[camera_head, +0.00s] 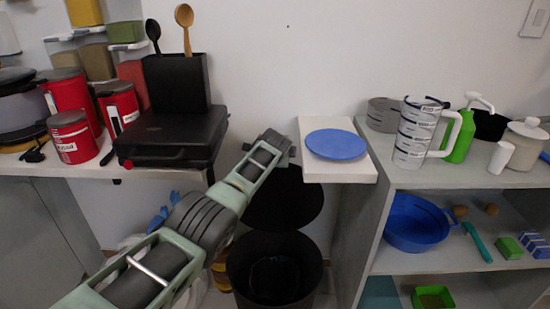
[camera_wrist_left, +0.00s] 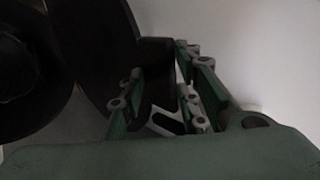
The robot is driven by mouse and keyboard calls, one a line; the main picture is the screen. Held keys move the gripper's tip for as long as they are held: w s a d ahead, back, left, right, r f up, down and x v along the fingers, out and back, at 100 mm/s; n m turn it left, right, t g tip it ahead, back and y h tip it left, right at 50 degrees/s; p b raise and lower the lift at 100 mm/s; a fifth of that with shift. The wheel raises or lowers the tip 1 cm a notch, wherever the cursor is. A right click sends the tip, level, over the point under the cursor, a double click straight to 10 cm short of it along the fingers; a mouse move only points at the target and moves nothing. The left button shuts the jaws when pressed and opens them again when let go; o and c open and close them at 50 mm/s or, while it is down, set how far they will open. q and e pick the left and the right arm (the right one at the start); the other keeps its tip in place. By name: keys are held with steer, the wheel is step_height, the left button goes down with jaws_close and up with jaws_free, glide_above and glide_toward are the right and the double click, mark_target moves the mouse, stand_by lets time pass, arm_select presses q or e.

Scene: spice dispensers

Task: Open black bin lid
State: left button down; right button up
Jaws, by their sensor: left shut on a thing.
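The black bin (camera_head: 243,277) stands on the floor in the gap between the two counters, with its round mouth uncovered and its dark inside visible. Its black lid (camera_head: 285,203) is raised at the back of the mouth, tilted up. In the left wrist view the lid (camera_wrist_left: 92,50) is a dark disc beside the bin's round opening (camera_wrist_left: 25,80). My left gripper (camera_head: 278,150) is above the lid, partly hidden by its own arm. In the wrist view the left gripper (camera_wrist_left: 163,108) is shut on the lid's edge part between its fingers. My right gripper is not in view.
A white board with a blue plate (camera_head: 337,144) juts out right of my gripper. A black case (camera_head: 172,138) and red canisters (camera_head: 72,137) are on the left counter. The right shelf holds a measuring jug (camera_head: 415,135), a green bottle (camera_head: 460,138) and a blue bowl (camera_head: 415,225).

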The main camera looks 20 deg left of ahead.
arm_select(q)
steer(key=shift+s+f, duration=0.1)
steer(key=shift+f, duration=0.2)
steer(key=c, duration=1.8)
jaws_free()
steer(key=shift+c, duration=0.2)
steer(key=shift+f, duration=0.1)
steer(key=v, duration=1.2)
steer(key=shift+r, duration=0.3)
